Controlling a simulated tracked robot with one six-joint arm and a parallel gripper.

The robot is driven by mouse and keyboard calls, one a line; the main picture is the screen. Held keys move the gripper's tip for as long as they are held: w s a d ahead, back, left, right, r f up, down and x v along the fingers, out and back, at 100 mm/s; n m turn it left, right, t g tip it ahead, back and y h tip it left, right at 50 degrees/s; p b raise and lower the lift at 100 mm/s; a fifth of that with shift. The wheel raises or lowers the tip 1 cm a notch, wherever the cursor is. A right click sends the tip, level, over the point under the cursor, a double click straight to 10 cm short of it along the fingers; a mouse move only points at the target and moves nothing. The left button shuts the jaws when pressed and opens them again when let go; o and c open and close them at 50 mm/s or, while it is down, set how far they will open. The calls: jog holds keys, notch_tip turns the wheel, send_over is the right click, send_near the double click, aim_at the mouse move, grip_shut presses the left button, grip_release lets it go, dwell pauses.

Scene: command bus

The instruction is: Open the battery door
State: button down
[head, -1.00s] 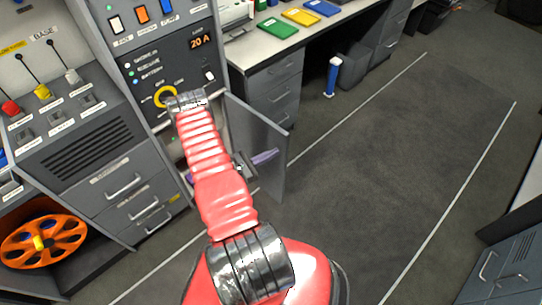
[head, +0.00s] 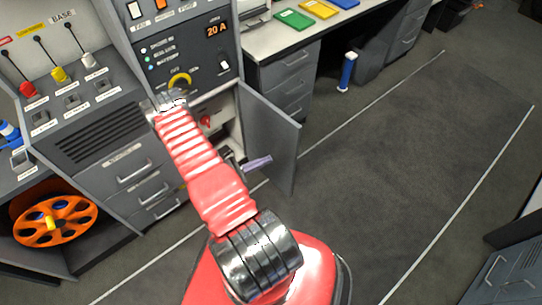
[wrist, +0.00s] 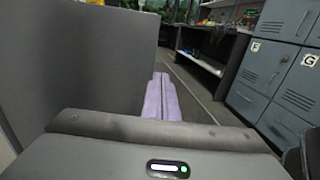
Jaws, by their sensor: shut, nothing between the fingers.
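The battery door is a grey panel (head: 272,138) standing swung out from the console below the 20 A display. The compartment behind it is open, with a red part (head: 205,121) inside. My gripper (head: 259,162) has lilac fingers and is shut and empty. In the head view it overlaps the door's inner face; I cannot tell whether it touches. In the wrist view my fingers (wrist: 162,97) point ahead, with a large grey panel (wrist: 85,65), apparently the door, close on their left. My red arm hides part of the compartment.
Grey drawers (head: 289,80) under a desk stand behind the door. A blue cylinder (head: 347,71) stands on the floor. An orange reel (head: 55,221) sits at left. Grey lockers (wrist: 270,85) line the right in the wrist view. The dark floor (head: 400,150) at right is clear.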

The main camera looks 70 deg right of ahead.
jog(key=a, duration=0.1)
jog(key=w+a, duration=0.1)
jog(key=a, duration=0.1)
jog(key=shift+w+a, duration=0.1)
jog(key=shift+w, duration=0.2)
jog(key=shift+f, duration=0.1)
dwell(0.5)
